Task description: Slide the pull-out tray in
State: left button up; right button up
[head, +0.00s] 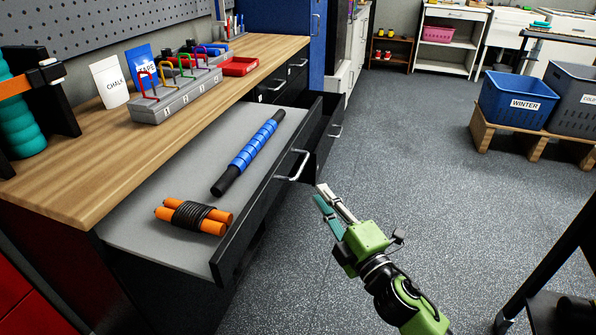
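The pull-out tray (165,238) is a grey-topped drawer with a black front and a silver bar handle (293,166). It stands pulled out from under the wooden workbench. On it lie a blue and black massage roller (248,154) and a skipping rope with orange handles (193,217). My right gripper (327,197) is in front of the tray, to the right of and below the handle in the picture, and appears apart from it. Its two fingers lie close together; whether they are fully shut is unclear. My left gripper is not in view.
Blue and grey crates (516,100) stand on a pallet at right. Black legs of a stand rise at lower right. The floor (400,150) between is clear.

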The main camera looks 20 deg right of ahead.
aim_at(301, 165)
jog(key=x, duration=1.1)
jog(key=shift+w, duration=0.3)
grip_shut()
